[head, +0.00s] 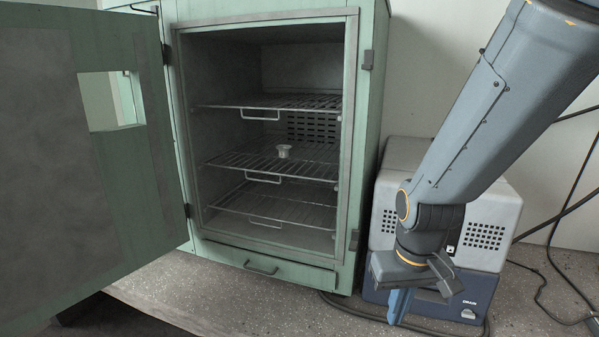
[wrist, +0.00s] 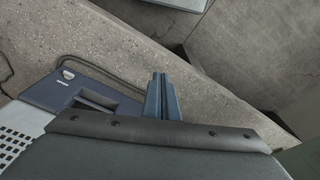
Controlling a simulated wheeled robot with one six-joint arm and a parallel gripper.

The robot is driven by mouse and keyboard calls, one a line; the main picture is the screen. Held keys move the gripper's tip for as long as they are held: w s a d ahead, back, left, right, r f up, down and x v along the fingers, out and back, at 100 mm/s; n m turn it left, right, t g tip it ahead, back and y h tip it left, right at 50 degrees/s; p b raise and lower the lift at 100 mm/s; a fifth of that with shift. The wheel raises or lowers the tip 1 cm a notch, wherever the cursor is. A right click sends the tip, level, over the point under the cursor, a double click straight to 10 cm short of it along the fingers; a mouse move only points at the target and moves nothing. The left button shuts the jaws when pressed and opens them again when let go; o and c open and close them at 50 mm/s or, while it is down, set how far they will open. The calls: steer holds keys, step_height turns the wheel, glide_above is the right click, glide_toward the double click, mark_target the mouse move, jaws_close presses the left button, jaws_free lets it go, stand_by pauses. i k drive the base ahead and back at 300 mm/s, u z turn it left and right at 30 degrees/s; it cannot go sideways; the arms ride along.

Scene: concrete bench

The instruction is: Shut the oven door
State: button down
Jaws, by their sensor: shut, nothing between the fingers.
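The oven (head: 364,150) is a pale green cabinet standing on the bench. Its door (head: 85,170) is swung wide open to the left on its left-side hinges, with a small square window in it. The inside shows several wire racks, and a small white cup-like piece (head: 284,151) sits on the middle rack. My gripper (head: 398,305) is shut and empty, pointing down at the right of the oven, in front of a grey and blue box. It is well apart from the door. In the wrist view my shut fingers (wrist: 157,97) show above the bench.
A grey and blue box (head: 490,215) with vent holes stands right of the oven, close behind my gripper; it also shows in the wrist view (wrist: 75,92). Black cables (head: 560,230) run at the far right. The concrete bench (head: 225,300) is clear in front of the oven.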

mark_target(82, 211)
steer(key=u, duration=3.05)
steer(key=i, duration=4.2)
steer(key=z, duration=4.2)
